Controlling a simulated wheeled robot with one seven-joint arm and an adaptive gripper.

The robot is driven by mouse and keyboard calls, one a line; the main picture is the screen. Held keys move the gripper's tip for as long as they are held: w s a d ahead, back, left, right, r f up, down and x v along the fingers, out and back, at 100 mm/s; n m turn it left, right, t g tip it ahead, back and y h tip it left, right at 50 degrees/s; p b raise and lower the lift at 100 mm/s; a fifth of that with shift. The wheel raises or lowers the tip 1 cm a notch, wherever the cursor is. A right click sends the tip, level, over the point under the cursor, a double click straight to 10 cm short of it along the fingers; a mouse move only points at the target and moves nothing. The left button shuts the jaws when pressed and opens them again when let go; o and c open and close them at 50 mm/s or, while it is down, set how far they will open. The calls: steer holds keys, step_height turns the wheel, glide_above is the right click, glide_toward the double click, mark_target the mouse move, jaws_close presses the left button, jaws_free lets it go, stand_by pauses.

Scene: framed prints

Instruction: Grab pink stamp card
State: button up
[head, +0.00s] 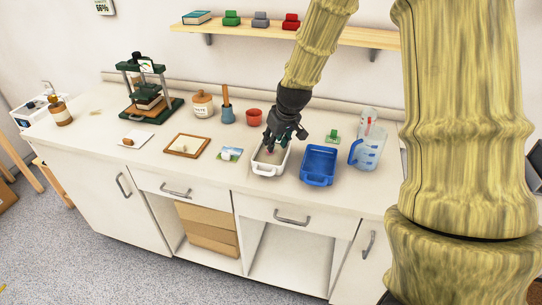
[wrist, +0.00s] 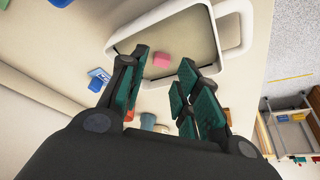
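A small pink piece (wrist: 161,59) lies inside the white tray (wrist: 122,42) in the wrist view; it looks like a small block, and I cannot tell whether it is a stamp card. In the head view the white tray (head: 268,172) stands on the counter, and my gripper (head: 275,143) is over it, hiding much of its inside. My gripper (wrist: 165,62) points down into the tray with its teal-padded fingers apart. The pink piece shows between the fingertips, with gaps on both sides. Nothing is held.
A blue tray (head: 318,167) stands just right of the white tray, with a measuring jug (head: 366,152) beyond. A picture card (head: 229,154) and a wooden frame (head: 187,145) lie to the left. A red cup (head: 254,117) stands behind. A shelf (head: 345,36) hangs above.

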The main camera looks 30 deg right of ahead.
mark_target(272, 158)
steer(key=shift+p+x, duration=0.6)
steer(key=shift+x, duration=2.15)
steer(key=shift+s+a, duration=0.1)
steer(key=shift+a, duration=0.05)
steer(key=c, duration=0.5)
steer(key=shift+c, duration=0.4)
steer(key=shift+r, duration=0.1)
